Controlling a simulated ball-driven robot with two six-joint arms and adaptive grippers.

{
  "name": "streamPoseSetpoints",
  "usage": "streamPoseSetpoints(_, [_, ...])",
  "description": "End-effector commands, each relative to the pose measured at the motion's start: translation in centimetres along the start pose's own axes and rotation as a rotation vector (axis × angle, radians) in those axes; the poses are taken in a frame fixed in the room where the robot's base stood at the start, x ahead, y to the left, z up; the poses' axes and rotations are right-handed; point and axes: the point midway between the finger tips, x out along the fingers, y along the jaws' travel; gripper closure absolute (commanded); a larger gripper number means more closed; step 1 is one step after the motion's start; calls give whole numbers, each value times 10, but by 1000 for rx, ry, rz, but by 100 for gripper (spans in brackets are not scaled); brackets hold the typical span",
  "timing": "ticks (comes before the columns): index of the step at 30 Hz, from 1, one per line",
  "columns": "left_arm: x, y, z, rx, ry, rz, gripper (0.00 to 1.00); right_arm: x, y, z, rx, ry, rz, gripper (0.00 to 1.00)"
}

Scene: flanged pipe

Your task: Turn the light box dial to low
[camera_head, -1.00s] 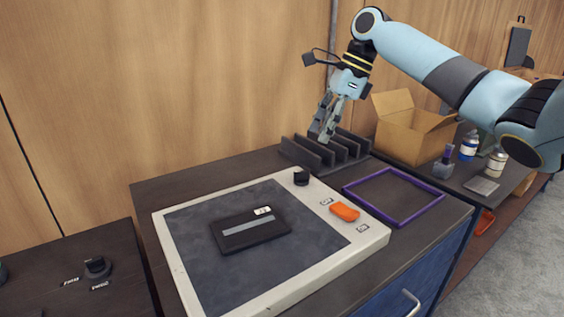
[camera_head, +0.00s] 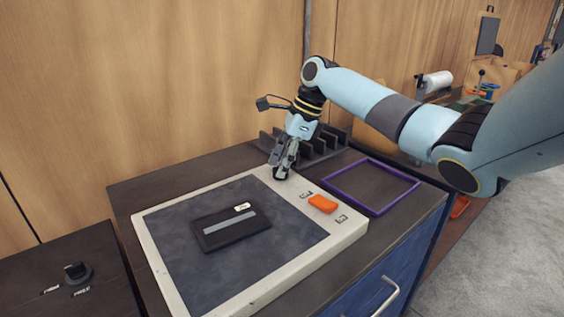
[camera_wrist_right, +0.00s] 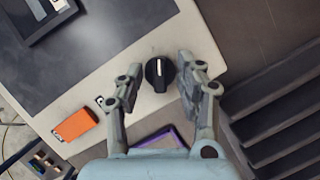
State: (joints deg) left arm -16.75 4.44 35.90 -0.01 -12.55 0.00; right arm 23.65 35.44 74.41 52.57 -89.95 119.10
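The light box (camera_head: 150,240) is a pale frame with a dark panel on the dark cabinet top. Its black dial (camera_wrist_right: 160,74) with a white pointer line sits at the frame's corner in the right wrist view. My right gripper (camera_wrist_right: 158,80) is open, with one finger on either side of the dial and gaps between. In the head view my right gripper (camera_head: 281,168) covers most of the dial. An orange switch (camera_head: 322,204) is on the same edge of the frame and also shows in the wrist view (camera_wrist_right: 75,125). My left gripper is not in view.
A black cassette-like case (camera_head: 230,232) lies on the panel. A dark slotted rack (camera_head: 325,142) stands close behind my right gripper. A purple frame (camera_head: 371,186) lies to the right. Another black knob (camera_head: 77,272) is on the left cabinet.

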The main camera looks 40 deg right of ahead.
Motion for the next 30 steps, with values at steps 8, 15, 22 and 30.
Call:
streamPoseSetpoints(8, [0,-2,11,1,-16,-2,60,0,0,0,0,0,0,88])
streamPoseSetpoints(15, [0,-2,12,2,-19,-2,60,0,0,0,0,0,0,100])
streamPoseSetpoints(22, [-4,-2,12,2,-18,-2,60,-1,0,0,-19,0,9,100])
streamPoseSetpoints(30, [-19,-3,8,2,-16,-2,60,-3,-1,2,-138,-1,61,100])
